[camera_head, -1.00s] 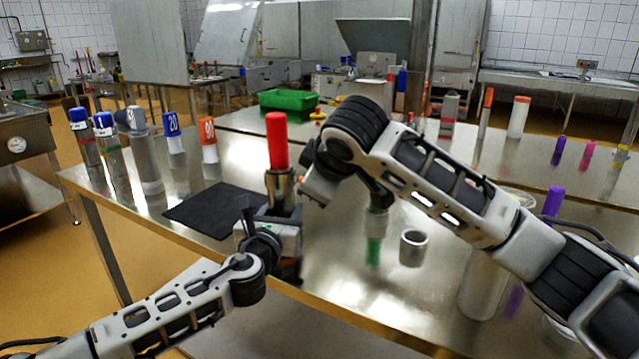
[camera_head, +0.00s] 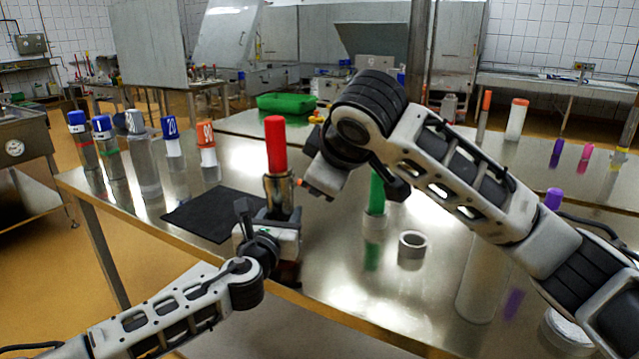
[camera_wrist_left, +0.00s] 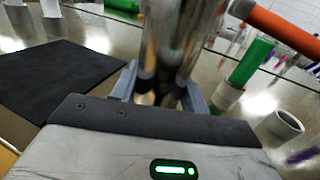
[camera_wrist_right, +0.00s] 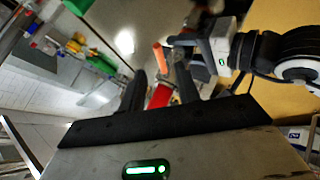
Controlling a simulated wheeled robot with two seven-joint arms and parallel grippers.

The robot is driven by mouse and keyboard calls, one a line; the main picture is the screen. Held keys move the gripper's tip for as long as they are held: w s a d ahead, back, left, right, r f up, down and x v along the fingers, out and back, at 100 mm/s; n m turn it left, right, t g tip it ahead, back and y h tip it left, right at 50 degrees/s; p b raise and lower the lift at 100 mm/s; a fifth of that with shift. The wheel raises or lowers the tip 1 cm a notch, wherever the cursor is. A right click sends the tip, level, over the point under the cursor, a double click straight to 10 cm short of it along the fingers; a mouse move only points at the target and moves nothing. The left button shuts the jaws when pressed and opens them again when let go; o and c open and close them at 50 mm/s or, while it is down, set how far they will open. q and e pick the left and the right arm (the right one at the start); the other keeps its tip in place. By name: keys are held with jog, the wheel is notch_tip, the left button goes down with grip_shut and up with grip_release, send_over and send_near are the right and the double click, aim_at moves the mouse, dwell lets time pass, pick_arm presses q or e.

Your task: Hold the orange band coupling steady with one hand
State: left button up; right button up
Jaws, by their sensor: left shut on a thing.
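A metal coupling (camera_head: 277,192) stands upright with a red cylindrical top (camera_head: 276,145), near the front edge of the steel table. My left gripper (camera_head: 268,222) is shut around the coupling's lower metal body. In the left wrist view the metal body (camera_wrist_left: 172,45) is between the fingers, its top out of frame. An orange bar (camera_wrist_left: 280,30) sticks out beside it; its tip (camera_head: 302,183) shows in the head view. My right gripper (camera_wrist_right: 160,92) is open just right of the coupling, pointed at it. The red top (camera_wrist_right: 161,97) shows beyond its fingers, apparently not gripped.
A black mat (camera_head: 215,213) lies left of the coupling. A green cylinder (camera_head: 377,192) and a grey ring (camera_head: 412,243) stand to the right. Several capped cylinders, one with an orange cap (camera_head: 205,134), line the table's left. A green bin (camera_head: 286,102) is behind.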

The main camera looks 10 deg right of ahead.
pick_arm(q)
jog(key=shift+f, duration=0.15)
pick_arm(e)
jog(key=a+v, duration=0.1)
jog(key=v, duration=0.6)
jog(key=shift+d, duration=0.5)
pick_arm(q)
jog(key=o, duration=1.4)
jog(key=shift+c, duration=0.2)
